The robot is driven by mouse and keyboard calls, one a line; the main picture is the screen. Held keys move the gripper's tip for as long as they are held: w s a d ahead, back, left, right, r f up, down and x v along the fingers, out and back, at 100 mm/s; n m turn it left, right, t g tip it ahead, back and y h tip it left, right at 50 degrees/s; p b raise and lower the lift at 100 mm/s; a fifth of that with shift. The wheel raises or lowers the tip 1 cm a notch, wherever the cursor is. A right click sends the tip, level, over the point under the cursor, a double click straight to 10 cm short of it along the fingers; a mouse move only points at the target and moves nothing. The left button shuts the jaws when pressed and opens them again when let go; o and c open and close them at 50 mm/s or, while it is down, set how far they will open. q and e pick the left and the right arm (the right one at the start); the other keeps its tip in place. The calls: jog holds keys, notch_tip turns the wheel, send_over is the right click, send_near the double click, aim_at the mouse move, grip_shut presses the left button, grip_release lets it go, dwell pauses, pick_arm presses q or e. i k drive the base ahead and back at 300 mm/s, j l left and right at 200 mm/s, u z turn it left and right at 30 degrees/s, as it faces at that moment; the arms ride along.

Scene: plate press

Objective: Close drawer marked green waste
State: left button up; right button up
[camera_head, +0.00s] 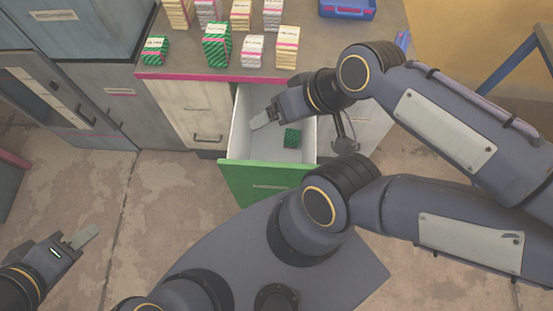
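The drawer with a green front panel (262,184) is pulled open below the counter, with pale inside walls. A small dark green patterned block (292,138) lies inside it. The panel's label cannot be read here.
The counter (190,60) above has a pink edge and carries several striped blocks (217,45) and a blue tray (347,8). A closed light drawer (196,112) stands left of the open one. Grey-blue cabinets (85,75) are farther left. The floor (160,205) at centre left is clear.

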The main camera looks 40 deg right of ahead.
aim_at(257, 167)
jog(key=k+l+z, duration=0.35)
jog(key=k+l, duration=0.4)
jog(key=l+u, duration=0.3)
jog(key=l, duration=0.6)
